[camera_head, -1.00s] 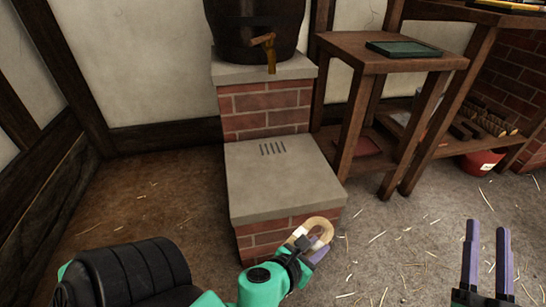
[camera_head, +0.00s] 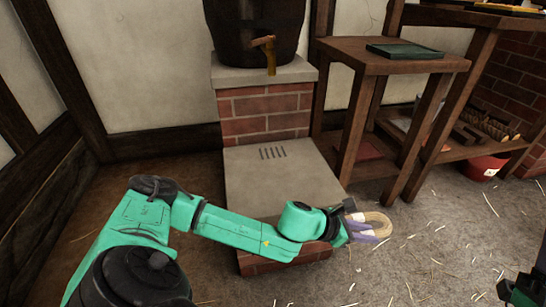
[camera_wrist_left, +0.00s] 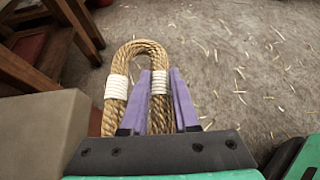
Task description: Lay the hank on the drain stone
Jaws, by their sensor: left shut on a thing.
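The hank (camera_head: 380,219) is a bent loop of tan rope with white bands on its legs. My left gripper (camera_head: 366,232) is shut on it, just off the right front corner of the drain stone (camera_head: 265,178). In the left wrist view, the purple fingers (camera_wrist_left: 160,103) grip one leg of the hank (camera_wrist_left: 150,50), and the loop points away from the gripper. The drain stone is a flat grey slab with slots on a brick base. My left arm hides its front part. It also shows at the left of the wrist view (camera_wrist_left: 40,135). My right gripper's fingers are out of view.
A dark barrel (camera_head: 240,25) with a tap stands on a brick plinth behind the drain stone. A wooden stand (camera_head: 350,75) with a green tray (camera_head: 404,50) is at its right. A red tub (camera_head: 482,165) sits beyond. The straw-strewn floor (camera_head: 430,235) is clear.

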